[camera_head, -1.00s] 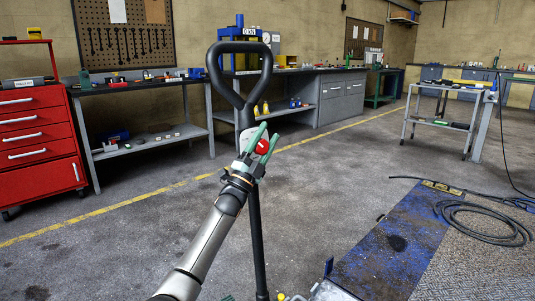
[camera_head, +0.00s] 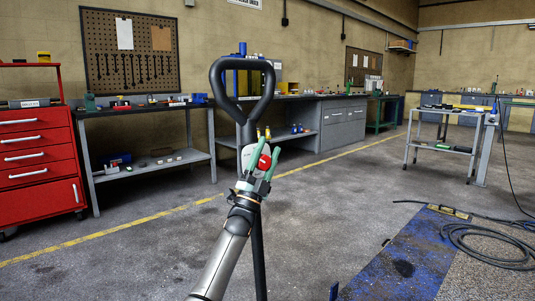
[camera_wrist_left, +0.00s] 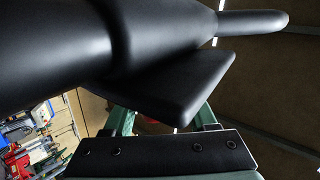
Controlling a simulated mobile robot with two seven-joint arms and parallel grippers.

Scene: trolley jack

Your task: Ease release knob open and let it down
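The trolley jack's black handle (camera_head: 258,225) stands upright in the middle of the head view, with a closed loop grip at its top. The red release knob (camera_head: 264,162) sits on the handle below the loop. My left gripper (camera_head: 270,146) is at the knob, its two green fingers apart, one on each side of the red in this view. Whether they touch it cannot be told. In the left wrist view the black handle (camera_wrist_left: 60,45) passes close over the spread fingers, and the knob cannot be made out. My right gripper is not in view.
A blue stained plate (camera_head: 395,262) and a coiled black hose (camera_head: 480,245) lie on the floor to the right. A red tool cabinet (camera_head: 35,165) and a workbench (camera_head: 150,108) stand behind at left. A small trolley (camera_head: 440,148) stands at right. Floor around the handle is clear.

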